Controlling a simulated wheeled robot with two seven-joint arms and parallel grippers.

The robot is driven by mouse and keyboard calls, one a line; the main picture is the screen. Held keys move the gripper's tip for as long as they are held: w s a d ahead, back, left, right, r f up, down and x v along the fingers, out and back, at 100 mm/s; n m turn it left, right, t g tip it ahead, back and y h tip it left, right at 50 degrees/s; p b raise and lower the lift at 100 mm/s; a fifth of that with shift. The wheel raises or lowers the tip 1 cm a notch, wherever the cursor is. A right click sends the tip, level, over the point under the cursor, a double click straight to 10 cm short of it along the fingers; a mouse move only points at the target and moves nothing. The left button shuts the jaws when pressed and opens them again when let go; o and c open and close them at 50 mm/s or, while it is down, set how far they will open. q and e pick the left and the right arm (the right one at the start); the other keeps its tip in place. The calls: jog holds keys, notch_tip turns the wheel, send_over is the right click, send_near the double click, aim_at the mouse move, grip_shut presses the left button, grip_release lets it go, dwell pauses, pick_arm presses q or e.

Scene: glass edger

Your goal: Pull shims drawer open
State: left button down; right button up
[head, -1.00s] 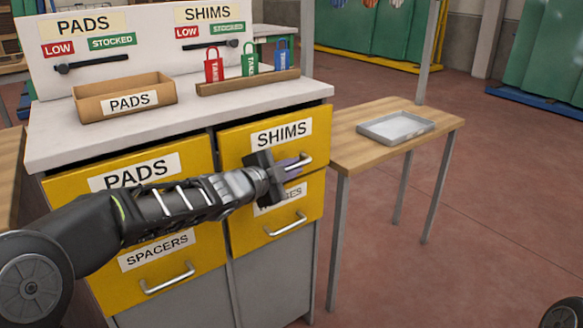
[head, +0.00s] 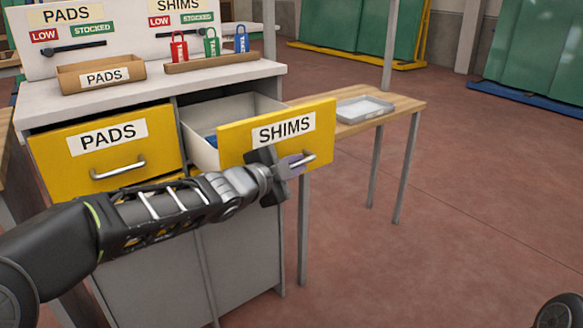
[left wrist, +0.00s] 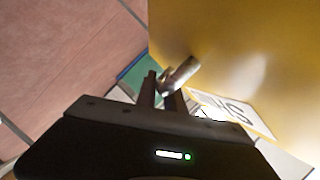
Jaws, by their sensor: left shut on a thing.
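The yellow shims drawer (head: 235,142) stands pulled out of the cabinet in the head view, its white inside partly showing with something blue in it. My left gripper (head: 297,163) is at the drawer's front, shut on the shims drawer handle (head: 311,158). In the left wrist view the fingers (left wrist: 162,98) close around the metal handle (left wrist: 181,74), beside the yellow drawer front (left wrist: 240,50). My right gripper is not in view.
The closed pads drawer (head: 55,152) is to the left. A pads bin (head: 70,80) and several colored tags stand on the cabinet top. A wooden table (head: 408,104) with a grey tray (head: 364,110) stands right behind the drawer.

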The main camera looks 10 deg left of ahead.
pick_arm(q)
jog(key=shift+s+d, duration=0.25)
jog(key=shift+d, duration=0.05)
jog(key=c, duration=1.5)
grip_release()
jog(key=shift+o, duration=0.2)
jog(key=shift+s+a+r, duration=0.2)
jog(key=shift+s+a, duration=0.05)
jog(key=shift+s, duration=0.2)
jog(key=p+v, duration=0.3)
jog(key=v, duration=0.3)
jog(key=shift+s, duration=0.35)
jog(key=shift+a, duration=0.1)
